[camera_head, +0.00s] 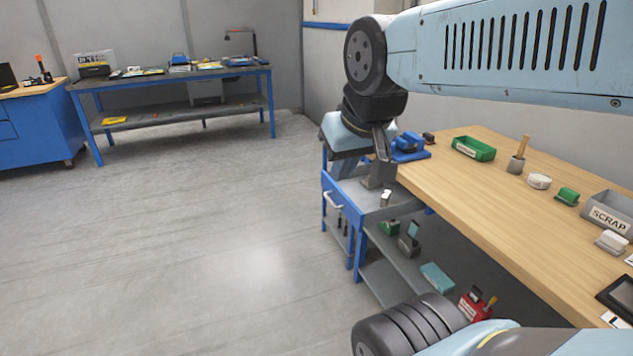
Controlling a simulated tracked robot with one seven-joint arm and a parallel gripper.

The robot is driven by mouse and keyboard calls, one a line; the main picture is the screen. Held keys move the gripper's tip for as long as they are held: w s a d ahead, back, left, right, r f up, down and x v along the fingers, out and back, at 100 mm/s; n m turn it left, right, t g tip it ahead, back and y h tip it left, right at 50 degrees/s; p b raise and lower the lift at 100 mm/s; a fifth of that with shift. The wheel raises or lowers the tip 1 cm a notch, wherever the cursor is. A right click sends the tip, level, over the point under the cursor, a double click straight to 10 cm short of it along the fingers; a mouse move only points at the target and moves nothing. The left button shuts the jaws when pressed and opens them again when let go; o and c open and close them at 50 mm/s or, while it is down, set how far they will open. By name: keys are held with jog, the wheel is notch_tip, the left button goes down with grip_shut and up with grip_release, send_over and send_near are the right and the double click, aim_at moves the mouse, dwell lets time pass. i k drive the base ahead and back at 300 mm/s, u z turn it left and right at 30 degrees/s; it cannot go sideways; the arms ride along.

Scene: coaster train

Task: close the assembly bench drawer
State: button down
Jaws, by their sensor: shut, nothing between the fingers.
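The assembly bench (480,205) has a light wood top and blue legs. Its drawer (345,212) has a blue front with a pale handle (333,200) and a grey inside. The drawer stands out from the bench's left end, open. My gripper (377,182) points down over the drawer, behind its front panel and near the bench edge. Its fingers are together and hold nothing. I cannot tell whether the fingertips touch the drawer. A small whitish item (386,196) shows beside the fingertips. My arm hides part of the drawer's far side.
A lower shelf (395,270) holds several items. The floor left of the drawer is clear. Another blue bench (172,75) stands far behind.

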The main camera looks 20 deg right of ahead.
aim_at(359, 204)
jog(key=z, duration=0.05)
jog(key=i, duration=1)
jog(key=z, duration=0.05)
